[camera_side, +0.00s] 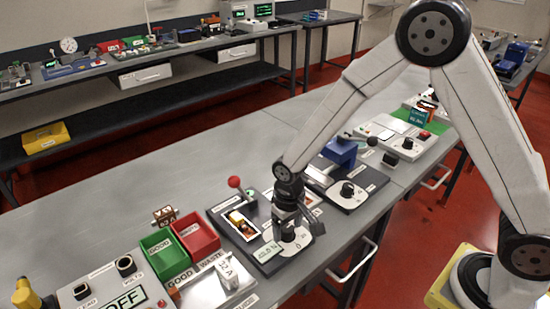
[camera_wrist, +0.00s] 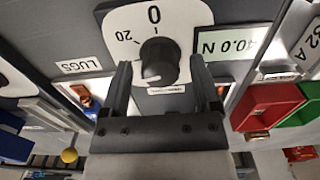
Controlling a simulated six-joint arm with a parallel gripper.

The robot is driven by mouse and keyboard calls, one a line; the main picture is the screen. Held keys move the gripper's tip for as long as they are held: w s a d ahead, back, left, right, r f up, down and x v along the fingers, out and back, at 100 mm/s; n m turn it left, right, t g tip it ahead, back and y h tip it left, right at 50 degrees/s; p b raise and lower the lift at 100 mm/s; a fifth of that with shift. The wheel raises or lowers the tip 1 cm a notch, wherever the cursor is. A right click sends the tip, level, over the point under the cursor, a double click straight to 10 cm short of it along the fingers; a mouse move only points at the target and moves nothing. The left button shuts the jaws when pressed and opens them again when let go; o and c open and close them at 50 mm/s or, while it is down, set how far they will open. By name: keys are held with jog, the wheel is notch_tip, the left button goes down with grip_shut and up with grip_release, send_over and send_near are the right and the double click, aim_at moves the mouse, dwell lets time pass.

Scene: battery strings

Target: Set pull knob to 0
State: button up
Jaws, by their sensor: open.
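The pull knob (camera_wrist: 158,62) is a round black knob on a white dial plate (camera_wrist: 185,20) marked 0 and 20. A white mark on it points toward the lower side of the wrist view, away from the 0. In the side view my gripper (camera_side: 288,215) points down over the dial plate (camera_side: 298,244), largely hiding the knob.
A red-ball lever (camera_side: 234,182) and a tray with a yellow part (camera_side: 240,220) stand just left of my gripper. Green (camera_side: 160,255) and red (camera_side: 196,232) bins lie further left. Another black knob (camera_side: 347,189) stands to the right.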

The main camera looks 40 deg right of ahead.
jog(key=c, duration=1.1)
jog(key=shift+o, duration=0.2)
jog(key=shift+m, duration=2.9)
